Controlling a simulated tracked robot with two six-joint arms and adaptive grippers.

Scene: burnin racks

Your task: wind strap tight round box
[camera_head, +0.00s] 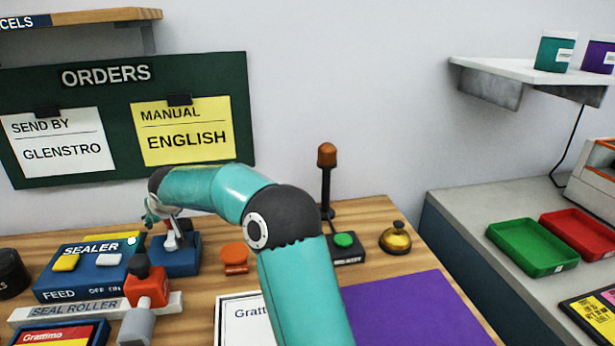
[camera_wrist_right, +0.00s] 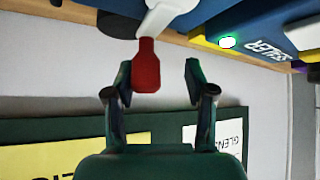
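My right arm crosses the head view, and its gripper (camera_head: 152,212) is beside a white lever (camera_head: 171,240) on a blue base (camera_head: 178,262). In the right wrist view the gripper (camera_wrist_right: 158,76) is open. A red handle (camera_wrist_right: 146,66) on a white arm (camera_wrist_right: 165,15) reaches between its fingers, nearer the left one; I cannot tell if they touch. The blue sealer (camera_head: 85,276) stands to the left with a lit spot on top. I cannot make out a strap or a box being strapped. My left gripper is not in view.
A red roller with a grey handle (camera_head: 136,328) lies by the seal roller strip (camera_head: 30,314). An orange knob (camera_head: 235,254), a green button (camera_head: 343,240), a brass bell (camera_head: 396,238) and a purple mat (camera_head: 415,312) are to the right. Green (camera_head: 532,246) and red trays stand on the side counter.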

